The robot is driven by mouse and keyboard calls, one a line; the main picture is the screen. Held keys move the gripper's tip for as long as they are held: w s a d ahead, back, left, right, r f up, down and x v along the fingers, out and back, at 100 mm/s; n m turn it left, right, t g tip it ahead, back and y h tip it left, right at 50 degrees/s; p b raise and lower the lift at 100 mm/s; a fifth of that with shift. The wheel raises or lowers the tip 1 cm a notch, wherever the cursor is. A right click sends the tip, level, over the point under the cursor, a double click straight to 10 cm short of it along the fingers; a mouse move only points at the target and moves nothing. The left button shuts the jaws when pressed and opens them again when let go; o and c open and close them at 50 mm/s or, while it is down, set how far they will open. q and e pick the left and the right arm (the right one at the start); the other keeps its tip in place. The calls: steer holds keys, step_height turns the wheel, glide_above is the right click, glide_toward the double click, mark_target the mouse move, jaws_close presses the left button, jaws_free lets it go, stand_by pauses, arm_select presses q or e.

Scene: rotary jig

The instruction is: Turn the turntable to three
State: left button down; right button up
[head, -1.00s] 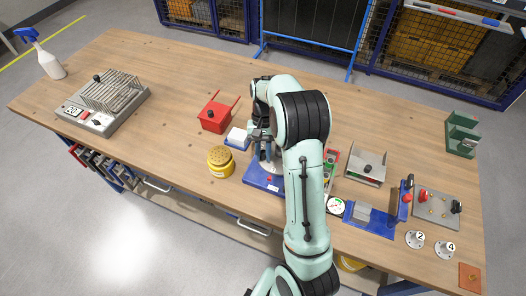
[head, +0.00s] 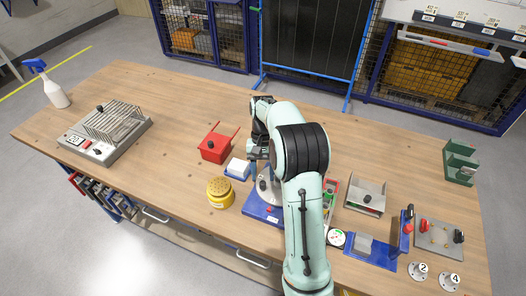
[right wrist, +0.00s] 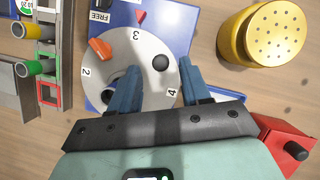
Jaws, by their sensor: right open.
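The turntable is a pale grey disc (right wrist: 125,50) on a blue base (right wrist: 185,12); in the head view the base (head: 257,207) shows partly behind my right arm. The numbers 2, 3 and 4 show on the disc, with an orange piece (right wrist: 100,48) near the 2. The 3 lies close to a red pointer (right wrist: 141,17) on the base. My right gripper (right wrist: 158,66) is open over the disc, its blue fingers on either side of a black knob (right wrist: 160,63). I cannot tell whether they touch it. My left gripper is out of view.
A yellow holed canister (head: 220,193), a white block (head: 238,166) and a red bin (head: 214,149) stand left of the turntable. A grey tray (head: 365,198) and a blue fixture (head: 370,251) stand to the right. The table's back middle is clear.

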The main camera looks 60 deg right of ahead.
arm_select(q)
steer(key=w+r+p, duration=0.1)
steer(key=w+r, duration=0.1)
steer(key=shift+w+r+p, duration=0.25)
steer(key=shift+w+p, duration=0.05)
steer(key=shift+p, duration=0.05)
arm_select(e)
steer(key=v, duration=0.9)
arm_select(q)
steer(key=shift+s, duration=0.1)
arm_select(e)
steer(key=shift+d+r, duration=0.1)
